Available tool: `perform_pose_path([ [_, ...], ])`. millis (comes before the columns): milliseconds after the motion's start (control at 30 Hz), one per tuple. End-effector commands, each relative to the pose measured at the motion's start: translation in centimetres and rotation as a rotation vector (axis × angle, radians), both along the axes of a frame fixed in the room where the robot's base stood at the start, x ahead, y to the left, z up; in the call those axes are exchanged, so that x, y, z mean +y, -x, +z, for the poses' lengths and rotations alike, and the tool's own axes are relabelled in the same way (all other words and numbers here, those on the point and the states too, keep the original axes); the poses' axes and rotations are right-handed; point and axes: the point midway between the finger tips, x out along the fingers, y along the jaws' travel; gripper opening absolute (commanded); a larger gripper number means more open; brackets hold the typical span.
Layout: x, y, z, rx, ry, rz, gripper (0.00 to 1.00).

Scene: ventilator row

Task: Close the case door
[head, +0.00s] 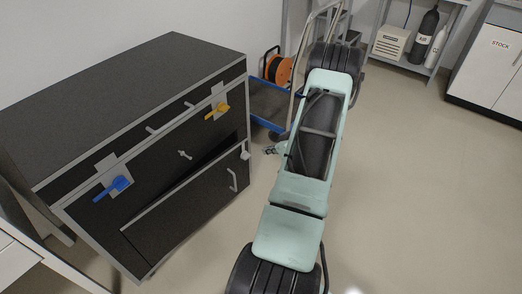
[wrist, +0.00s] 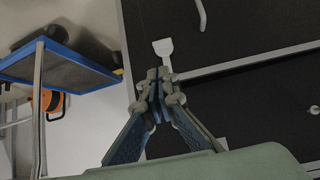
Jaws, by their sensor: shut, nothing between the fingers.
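The case (head: 140,75) is a dark cabinet with grey edges at the left of the head view. Its lower door (head: 190,215) has a pale bar handle (head: 232,180). A dark wedge-shaped gap shows above the door's top edge, so it stands ajar. A small pale catch (head: 245,154) is at the door's upper right corner. My gripper (head: 270,149) is right of that corner, apart from the handle. In the wrist view my gripper (wrist: 158,76) is shut and empty, its tips just below a white tab (wrist: 163,48) on the dark panel; contact is unclear.
A blue lever (head: 115,186) and a yellow lever (head: 217,112) sit on the case front above the door. A blue trolley (head: 268,104) with an orange reel (head: 279,70) stands behind, close to my arm. Floor at the right is clear.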

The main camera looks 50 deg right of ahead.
Motion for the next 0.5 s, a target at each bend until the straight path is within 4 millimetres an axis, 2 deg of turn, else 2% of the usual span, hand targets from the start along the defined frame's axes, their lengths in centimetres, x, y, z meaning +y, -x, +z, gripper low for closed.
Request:
perform_pose_path([
  [100, 0.2, -1.8, -2.0, -0.002, 0.000, 0.005, 0.00],
  [400, 0.3, -6.6, -6.2, -0.002, 0.002, 0.006, 0.00],
  [500, 0.2, -8.2, -5.9, -0.002, 0.004, 0.005, 0.00],
])
